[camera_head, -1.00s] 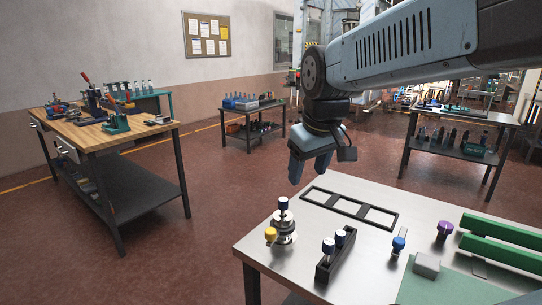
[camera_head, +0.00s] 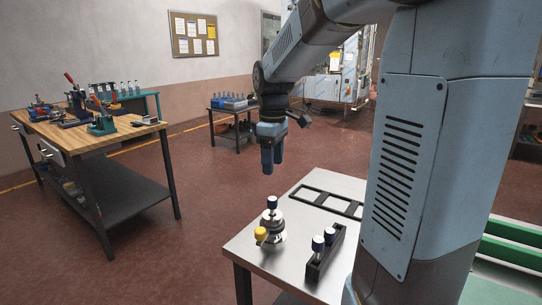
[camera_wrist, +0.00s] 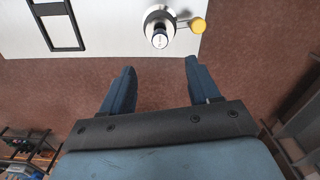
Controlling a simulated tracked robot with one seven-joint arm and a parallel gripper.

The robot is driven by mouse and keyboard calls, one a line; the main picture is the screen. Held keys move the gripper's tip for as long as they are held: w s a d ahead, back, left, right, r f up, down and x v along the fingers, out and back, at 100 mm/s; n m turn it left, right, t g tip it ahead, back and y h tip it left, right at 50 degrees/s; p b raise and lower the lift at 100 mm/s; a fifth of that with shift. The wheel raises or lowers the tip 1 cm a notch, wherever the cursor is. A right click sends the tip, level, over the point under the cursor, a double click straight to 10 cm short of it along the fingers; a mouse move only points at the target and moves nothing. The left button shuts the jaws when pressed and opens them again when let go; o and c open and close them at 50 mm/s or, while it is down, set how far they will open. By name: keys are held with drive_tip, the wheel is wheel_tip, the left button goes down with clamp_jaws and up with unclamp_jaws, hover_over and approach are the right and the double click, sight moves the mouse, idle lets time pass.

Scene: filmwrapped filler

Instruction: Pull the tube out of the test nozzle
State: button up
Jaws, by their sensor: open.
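The test nozzle (camera_head: 271,229) is a round metal fitting near the left corner of the steel table, with a yellow knob (camera_head: 261,233) on its side. A tube with a dark blue cap (camera_head: 272,203) stands upright in it. In the wrist view the nozzle (camera_wrist: 151,22) is at the top edge, with the tube's cap (camera_wrist: 159,40) and the yellow knob (camera_wrist: 198,25) beside it. My gripper (camera_head: 272,168) points down, open and empty, above and apart from the tube. In the wrist view the gripper's fingers (camera_wrist: 159,75) are spread, with the tube beyond their tips.
A black rack (camera_head: 325,252) holding capped tubes stands right of the nozzle. A flat black frame (camera_head: 326,200) lies behind on the steel table (camera_head: 252,256). My arm hides the table's right part. A wooden workbench (camera_head: 75,138) is at left.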

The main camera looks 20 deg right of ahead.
sight(273, 199)
wheel_tip(273, 199, down, 12)
drive_tip(key=shift+f, duration=0.25)
idle(0.3)
clamp_jaws()
idle(0.9)
